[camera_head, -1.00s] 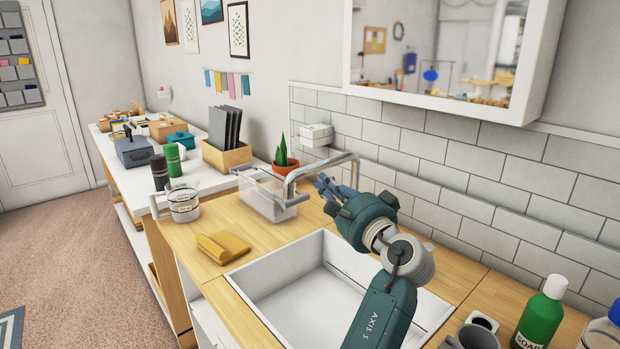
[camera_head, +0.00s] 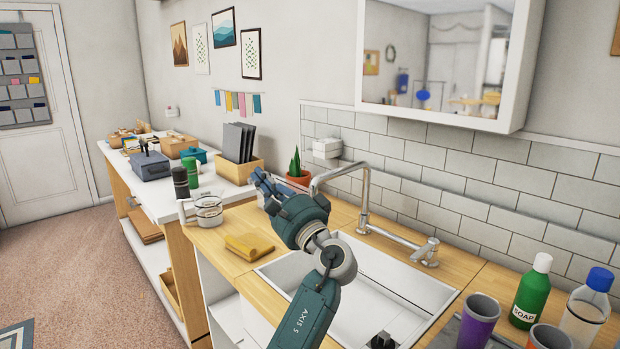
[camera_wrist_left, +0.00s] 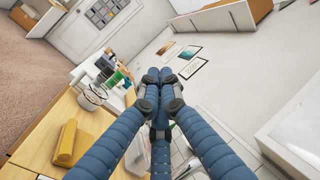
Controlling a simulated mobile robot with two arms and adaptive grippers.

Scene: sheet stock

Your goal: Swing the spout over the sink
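The metal spout (camera_head: 338,166) rises from its post (camera_head: 364,200) behind the sink (camera_head: 402,283). Its arm reaches left along the tiled wall, and its downturned end hangs near the plant, left of the basin. The tap's lever (camera_head: 428,249) is to the right of the post. My left gripper (camera_head: 262,182) is in front and to the left of the spout end, with a gap between them in the picture. In the left wrist view its blue fingers (camera_wrist_left: 160,76) meet at the tips with nothing between them. My right gripper is out of view.
A potted plant (camera_head: 297,177) stands behind the gripper. A green soap bottle (camera_head: 531,291) and a purple cup (camera_head: 478,320) are at right. The basin interior is free under the spout side.

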